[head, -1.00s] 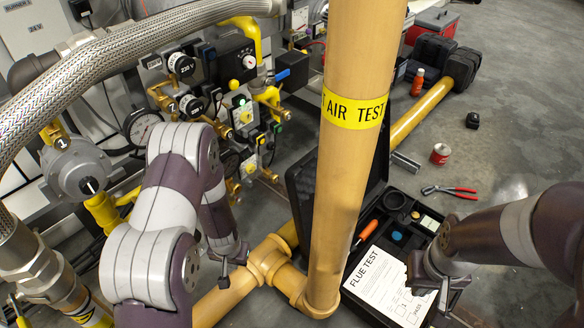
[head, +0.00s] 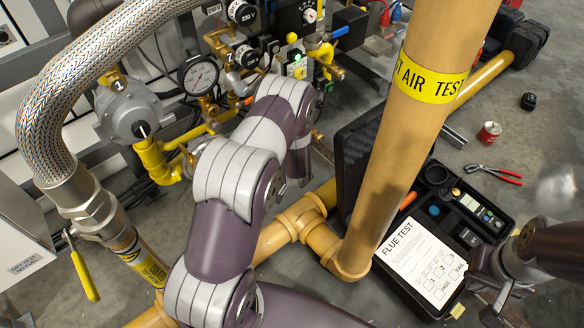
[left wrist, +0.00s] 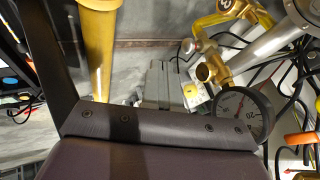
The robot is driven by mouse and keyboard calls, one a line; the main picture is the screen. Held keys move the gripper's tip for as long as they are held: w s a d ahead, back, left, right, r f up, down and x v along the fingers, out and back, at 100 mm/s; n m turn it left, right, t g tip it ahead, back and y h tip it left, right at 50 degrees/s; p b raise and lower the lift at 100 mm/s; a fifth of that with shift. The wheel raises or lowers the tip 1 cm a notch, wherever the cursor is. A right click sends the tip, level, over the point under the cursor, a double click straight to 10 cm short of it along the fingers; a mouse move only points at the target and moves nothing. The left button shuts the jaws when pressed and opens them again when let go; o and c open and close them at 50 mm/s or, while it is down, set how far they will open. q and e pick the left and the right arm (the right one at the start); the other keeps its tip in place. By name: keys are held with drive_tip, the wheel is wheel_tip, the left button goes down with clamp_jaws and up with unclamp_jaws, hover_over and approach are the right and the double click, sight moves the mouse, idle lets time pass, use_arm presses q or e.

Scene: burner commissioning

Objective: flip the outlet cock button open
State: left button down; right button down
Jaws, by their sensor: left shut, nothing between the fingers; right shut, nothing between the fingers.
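I cannot tell for sure which part is the outlet cock button. A yellow lever cock (head: 85,275) sits on the lower left pipe, below the braided hose. A blue-handled cock (head: 335,35) is at the top, by the valve panel. A small panel with a green light (head: 297,65) is left of it. My left arm stands bent in front of the gas train and hides its gripper in the head view. In the left wrist view only the dark body of the left gripper (left wrist: 150,130) shows, near brass fittings and a gauge (left wrist: 240,112). My right gripper (head: 497,303) is shut and empty beside the test case.
A thick yellow pipe (head: 400,150) marked AIR TEST rises mid-view. The open black test case (head: 462,235) holds a FLUE TEST sheet (head: 418,258). Red pliers (head: 495,173) and a red can (head: 489,132) lie on the floor. A braided hose (head: 50,95) arches at the left.

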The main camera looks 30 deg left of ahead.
use_arm(q)
drive_tip(key=w+a+f+b, duration=0.5)
drive_tip(key=a+f+b, duration=0.1)
drive_tip(key=shift+w+f, duration=0.2)
drive_tip(key=shift+w, duration=0.15)
drive_tip(key=shift+a, duration=0.1)
